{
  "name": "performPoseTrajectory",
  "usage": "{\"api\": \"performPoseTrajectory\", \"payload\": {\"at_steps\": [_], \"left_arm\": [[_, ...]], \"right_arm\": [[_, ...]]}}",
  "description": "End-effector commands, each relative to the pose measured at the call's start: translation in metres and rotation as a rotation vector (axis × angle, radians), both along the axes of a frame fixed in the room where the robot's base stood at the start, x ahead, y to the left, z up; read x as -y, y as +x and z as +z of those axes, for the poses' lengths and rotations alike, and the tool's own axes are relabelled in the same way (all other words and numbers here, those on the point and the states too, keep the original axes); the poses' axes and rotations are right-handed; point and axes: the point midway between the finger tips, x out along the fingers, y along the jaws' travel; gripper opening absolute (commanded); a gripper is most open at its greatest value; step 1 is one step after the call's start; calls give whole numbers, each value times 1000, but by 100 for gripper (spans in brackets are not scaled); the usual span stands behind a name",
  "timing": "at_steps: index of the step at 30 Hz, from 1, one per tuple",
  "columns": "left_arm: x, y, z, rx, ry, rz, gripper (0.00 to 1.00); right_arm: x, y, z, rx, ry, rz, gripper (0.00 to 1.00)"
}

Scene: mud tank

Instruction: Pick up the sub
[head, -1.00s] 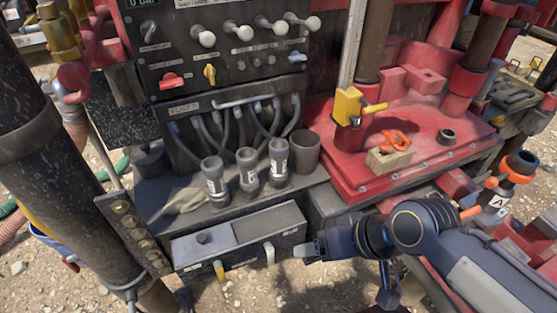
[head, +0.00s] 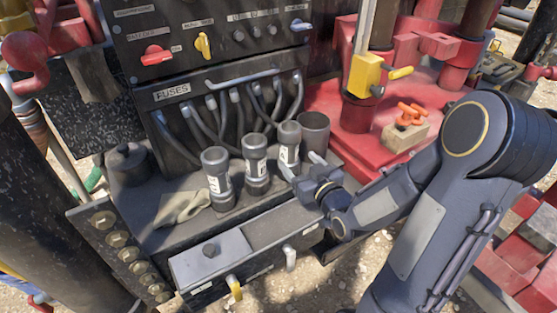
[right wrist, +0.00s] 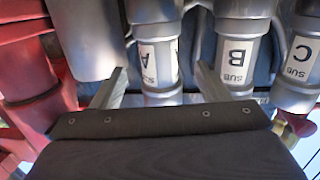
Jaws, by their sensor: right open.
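Three grey cylindrical subs with white labels stand upright in a row on the dark ledge. In the right wrist view their labels read SUB A (right wrist: 158,65), SUB B (right wrist: 237,60) and SUB C (right wrist: 300,60). In the head view SUB A (head: 289,143) is on the right, SUB B (head: 256,165) in the middle and SUB C (head: 217,178) on the left. My right gripper (head: 302,167) is open, low in front of SUB A. In the right wrist view SUB A shows between its two fingers; I cannot tell whether they touch it. My left gripper is not in view.
A plain grey cup (head: 314,130) stands close to the right of SUB A. A cloth glove (head: 181,207) lies left of SUB C. Cables and a fuse panel (head: 172,92) rise behind. A box with latches (head: 210,256) is below the ledge's front.

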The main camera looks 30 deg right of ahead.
Motion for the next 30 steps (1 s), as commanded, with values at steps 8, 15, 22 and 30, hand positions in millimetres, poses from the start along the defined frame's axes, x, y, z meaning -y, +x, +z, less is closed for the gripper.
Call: {"api": "performPoseTrajectory", "payload": {"at_steps": [8,15,22,30], "left_arm": [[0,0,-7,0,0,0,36],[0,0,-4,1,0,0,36],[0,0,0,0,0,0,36],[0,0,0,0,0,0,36]], "right_arm": [[1,11,-8,96,0,10,69],[3,39,-12,94,2,9,69],[5,72,-17,96,1,10,69],[6,79,-18,94,1,8,69]]}}
